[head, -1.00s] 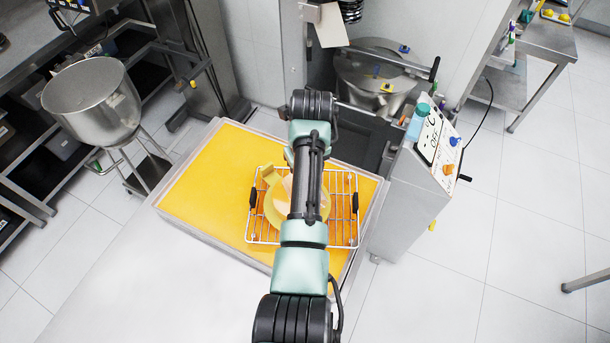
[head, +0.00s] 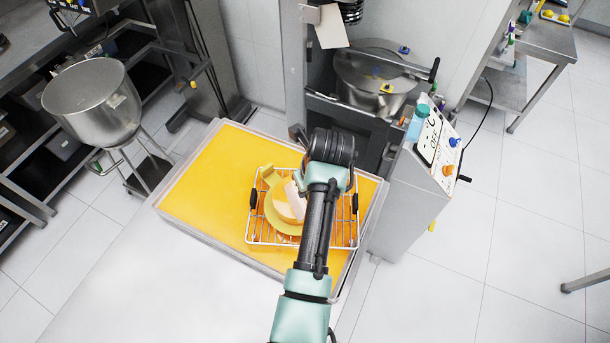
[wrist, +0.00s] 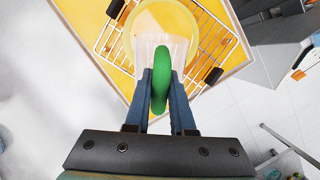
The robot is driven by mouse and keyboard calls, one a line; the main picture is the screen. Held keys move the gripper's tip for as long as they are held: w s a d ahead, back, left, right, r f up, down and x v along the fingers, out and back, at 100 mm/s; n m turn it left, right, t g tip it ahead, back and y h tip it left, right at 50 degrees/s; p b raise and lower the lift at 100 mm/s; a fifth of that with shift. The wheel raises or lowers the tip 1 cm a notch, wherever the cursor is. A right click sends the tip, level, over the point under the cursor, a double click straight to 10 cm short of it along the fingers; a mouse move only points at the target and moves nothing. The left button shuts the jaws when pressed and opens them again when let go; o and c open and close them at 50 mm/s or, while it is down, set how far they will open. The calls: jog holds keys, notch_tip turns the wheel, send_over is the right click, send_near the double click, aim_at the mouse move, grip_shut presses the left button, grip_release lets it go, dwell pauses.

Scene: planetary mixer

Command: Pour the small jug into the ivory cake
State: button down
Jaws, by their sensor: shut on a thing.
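The ivory cake is a round, pale yellow dish-like thing (head: 282,222) with an orange-yellow middle and a flat tab at its upper left. It sits on the wire rack, and its rim also shows at the top of the wrist view (wrist: 131,38). The small jug has a whitish, see-through body (wrist: 152,44) and a green handle (wrist: 160,82). My gripper (wrist: 160,76) is shut on that handle. The jug body overlaps the near part of the cake in the wrist view; its height above it and its contents are unclear. In the head view my arm hides the fingers.
The wire rack (head: 262,243) with black grips stands on a yellow-topped table (head: 205,185). A steel bowl on a stand (head: 92,100) is at left. The mixer with its bowl (head: 375,95) is behind, and its control panel (head: 437,140) is close on the right.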

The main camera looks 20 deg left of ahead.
jog(key=shift+s+d, duration=0.15)
jog(key=shift+d, duration=0.05)
jog(key=shift+f, duration=0.1)
jog(key=shift+s+d+f+t+y, duration=0.3)
jog(key=shift+s+d+t+y, duration=0.1)
jog(key=shift+t+y, duration=0.3)
jog(key=shift+s+d+f+t+y+b, duration=0.4)
jog(key=shift+d+f+t+y+b, duration=0.1)
jog(key=shift+t+y+b, duration=0.15)
jog(key=shift+d+r+y, duration=0.1)
jog(key=shift+r+y, duration=0.15)
jog(key=shift+y, duration=0.1)
